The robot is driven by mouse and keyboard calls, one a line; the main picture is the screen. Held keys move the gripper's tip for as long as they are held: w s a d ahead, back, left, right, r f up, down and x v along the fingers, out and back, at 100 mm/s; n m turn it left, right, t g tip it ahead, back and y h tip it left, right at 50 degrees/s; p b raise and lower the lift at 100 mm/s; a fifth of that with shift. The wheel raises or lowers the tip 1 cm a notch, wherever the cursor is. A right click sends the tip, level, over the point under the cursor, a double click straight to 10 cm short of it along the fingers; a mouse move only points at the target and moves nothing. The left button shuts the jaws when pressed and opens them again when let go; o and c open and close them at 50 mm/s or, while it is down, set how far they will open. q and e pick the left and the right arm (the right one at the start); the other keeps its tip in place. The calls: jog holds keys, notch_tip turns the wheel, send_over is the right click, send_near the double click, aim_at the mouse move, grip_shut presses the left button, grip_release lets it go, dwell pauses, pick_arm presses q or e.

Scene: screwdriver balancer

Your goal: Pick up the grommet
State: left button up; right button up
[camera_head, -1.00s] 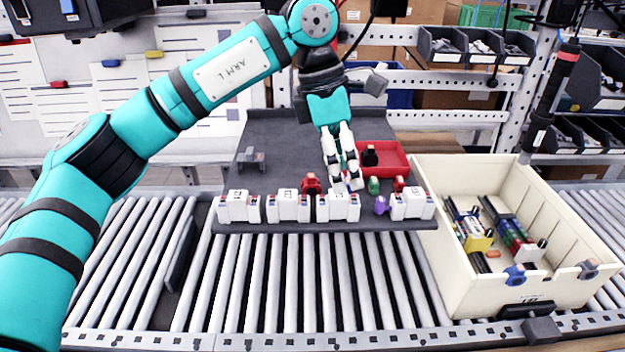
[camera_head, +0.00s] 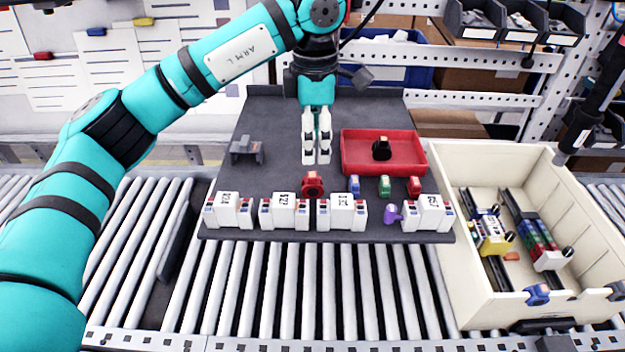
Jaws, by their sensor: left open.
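A small black rounded piece (camera_head: 381,149) stands in the red tray (camera_head: 348,168) on the dark work board; it may be the grommet, but I cannot tell for sure. My left gripper (camera_head: 316,160) points down over the board, left of the red tray and behind a red part (camera_head: 313,184). Its two pale fingers are a little apart with nothing between them. My right gripper is not in view.
White blocks (camera_head: 285,212) line the board's front edge, with small blue (camera_head: 354,185), green (camera_head: 385,186) and purple (camera_head: 392,214) parts nearby. A grey bracket (camera_head: 246,151) stands at left. A cream crate (camera_head: 455,270) with fitted rails stands at right.

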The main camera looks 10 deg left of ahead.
aim_at(313, 174)
pick_arm(q)
notch_tip(313, 174, down, 4)
jog(key=shift+p, duration=0.45)
jog(key=shift+f+p, duration=0.3)
jog(key=f, duration=0.1)
jog(key=f+p, duration=0.2)
jog(key=shift+w+a+f, duration=0.1)
jog(key=shift+a+f, duration=0.15)
jog(key=shift+f, duration=0.6)
jog(key=c, duration=1.1)
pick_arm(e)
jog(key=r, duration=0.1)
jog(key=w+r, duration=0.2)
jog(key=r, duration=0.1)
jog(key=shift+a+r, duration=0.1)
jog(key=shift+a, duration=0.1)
